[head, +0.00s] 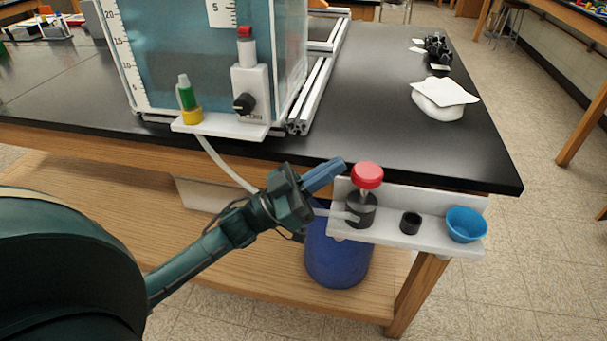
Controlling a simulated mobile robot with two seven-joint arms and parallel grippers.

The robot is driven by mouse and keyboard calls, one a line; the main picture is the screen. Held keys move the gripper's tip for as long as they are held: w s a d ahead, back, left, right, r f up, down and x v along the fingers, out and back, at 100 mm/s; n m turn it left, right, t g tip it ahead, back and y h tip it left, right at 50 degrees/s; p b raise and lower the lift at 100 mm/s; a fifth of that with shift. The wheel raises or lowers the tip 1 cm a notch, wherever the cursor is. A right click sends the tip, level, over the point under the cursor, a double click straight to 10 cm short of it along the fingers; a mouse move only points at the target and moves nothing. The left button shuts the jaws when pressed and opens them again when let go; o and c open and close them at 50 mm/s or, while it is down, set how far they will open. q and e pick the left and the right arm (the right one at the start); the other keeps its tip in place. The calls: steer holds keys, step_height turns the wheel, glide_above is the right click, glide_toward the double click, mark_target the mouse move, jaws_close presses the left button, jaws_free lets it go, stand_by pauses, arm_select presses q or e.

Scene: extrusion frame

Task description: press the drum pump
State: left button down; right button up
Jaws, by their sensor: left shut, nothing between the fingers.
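The drum pump (362,206) has a red round knob (367,175) on a thin stem above a dark body, with a pale spout pointing left. It sits at the left end of a white shelf (400,239) at the table's front edge. A blue drum (337,255) stands below it, partly hidden by the shelf and my gripper. My left gripper (338,165) is shut and empty, just left of the red knob, with its fingers pointing up and right. A small gap seems to show between the fingertips and the knob. My right gripper is not in view.
A black cup (410,222) and a blue bowl (465,224) sit right of the pump on the shelf. A clear tank (190,62) with a valve block (250,92) stands on the black table (370,110). A pale hose (225,165) hangs behind my gripper.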

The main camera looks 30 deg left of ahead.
arm_select(q)
steer(key=shift+w+d+f, duration=0.5)
steer(key=shift+d+f, duration=0.1)
steer(key=shift+f, duration=0.25)
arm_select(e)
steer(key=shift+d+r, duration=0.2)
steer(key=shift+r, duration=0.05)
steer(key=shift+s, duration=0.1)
arm_select(q)
step_height(320, 180, down, 3)
steer(key=shift+f+b, duration=0.2)
steer(key=shift+b, duration=0.85)
step_height(320, 180, down, 2)
steer(key=shift+b, duration=0.5)
steer(key=shift+r, duration=0.1)
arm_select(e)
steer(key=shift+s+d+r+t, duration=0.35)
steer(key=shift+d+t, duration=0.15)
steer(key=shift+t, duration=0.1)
